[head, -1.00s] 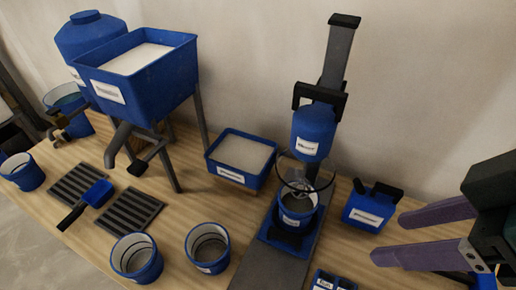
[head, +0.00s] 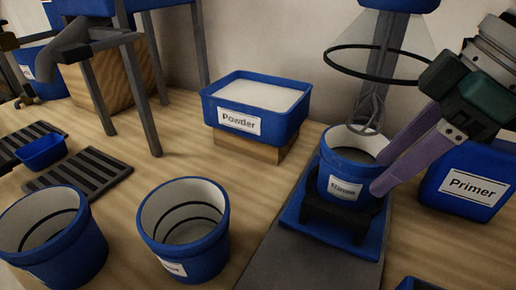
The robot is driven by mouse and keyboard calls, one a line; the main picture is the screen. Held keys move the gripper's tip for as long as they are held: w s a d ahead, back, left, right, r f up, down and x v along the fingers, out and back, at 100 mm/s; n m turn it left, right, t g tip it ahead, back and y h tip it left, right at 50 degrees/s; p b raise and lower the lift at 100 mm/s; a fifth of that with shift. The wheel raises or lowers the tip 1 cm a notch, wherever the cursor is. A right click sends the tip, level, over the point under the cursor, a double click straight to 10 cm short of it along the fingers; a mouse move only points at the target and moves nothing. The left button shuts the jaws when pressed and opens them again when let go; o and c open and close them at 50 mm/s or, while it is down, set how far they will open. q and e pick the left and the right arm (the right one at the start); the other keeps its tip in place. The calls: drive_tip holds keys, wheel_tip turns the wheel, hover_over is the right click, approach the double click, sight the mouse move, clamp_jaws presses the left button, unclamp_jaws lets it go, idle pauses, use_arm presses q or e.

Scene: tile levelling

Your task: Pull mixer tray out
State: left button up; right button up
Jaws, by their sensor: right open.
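The blue mixer tray (head: 291,221) lies on the grey mixer base (head: 268,262), with a black bracket-like handle (head: 338,215) at its front. A blue bucket (head: 350,190) with a white label stands on the tray, behind the handle, under the mixer's whisk and clear guard. My right gripper (head: 379,172) has purple fingers and is open. Its fingertips are at the bucket's right side in the picture, above the tray; whether they touch the bucket I cannot tell. The fingers hide part of the bucket's right side. My left gripper is not in view.
The Primer box (head: 468,186) stands close to the right of my right gripper. The Powder bin (head: 258,107) sits on a wooden block at the left. Two open buckets (head: 183,240) (head: 55,240) stand at the front left. Bare table lies between the bin and the near bucket.

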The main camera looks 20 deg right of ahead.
sight(337, 209)
drive_tip(key=shift+w+f, duration=0.2)
drive_tip(key=shift+f, duration=0.2)
drive_tip(key=b+x, duration=0.4)
drive_tip(key=x, duration=0.5)
drive_tip(key=shift+f, duration=0.25)
drive_tip(key=shift+c, duration=0.4)
clamp_jaws()
idle(0.3)
